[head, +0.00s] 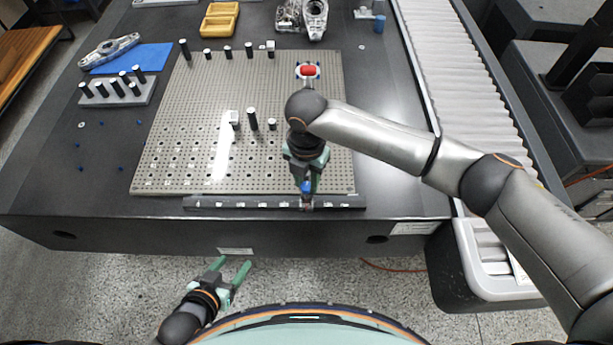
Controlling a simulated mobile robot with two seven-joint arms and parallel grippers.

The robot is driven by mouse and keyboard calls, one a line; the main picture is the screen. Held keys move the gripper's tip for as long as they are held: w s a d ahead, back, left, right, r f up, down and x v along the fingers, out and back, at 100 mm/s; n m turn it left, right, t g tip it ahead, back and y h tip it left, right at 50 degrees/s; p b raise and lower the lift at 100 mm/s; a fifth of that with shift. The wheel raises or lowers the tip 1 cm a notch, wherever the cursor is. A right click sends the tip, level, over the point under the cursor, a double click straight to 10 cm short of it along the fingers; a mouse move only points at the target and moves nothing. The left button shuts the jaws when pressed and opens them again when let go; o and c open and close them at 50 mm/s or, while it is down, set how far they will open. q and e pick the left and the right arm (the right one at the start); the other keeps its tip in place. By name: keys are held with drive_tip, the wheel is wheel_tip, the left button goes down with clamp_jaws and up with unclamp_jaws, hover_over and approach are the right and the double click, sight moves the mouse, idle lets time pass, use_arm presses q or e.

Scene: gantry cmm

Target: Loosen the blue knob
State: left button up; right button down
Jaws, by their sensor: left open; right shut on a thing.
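The blue knob (306,187) is at the front rail (240,203) of the perforated plate, right of the rail's middle. My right gripper (308,184) points down over it with its fingers shut around it; the fingers hide part of the knob. My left gripper (238,273) is open and empty, in front of the table's front edge and low in the view, apart from everything on the table.
A pin block (118,97), a blue mat (150,55) and a yellow tray (220,19) lie on the dark table (110,185). A roller conveyor (445,70) runs along the right.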

sight(306, 186)
idle(0.3)
drive_tip(key=c, duration=0.9)
unclamp_jaws()
wheel_tip(306, 186, up, 13)
drive_tip(key=shift+f+p, duration=0.2)
drive_tip(key=shift+p, duration=0.25)
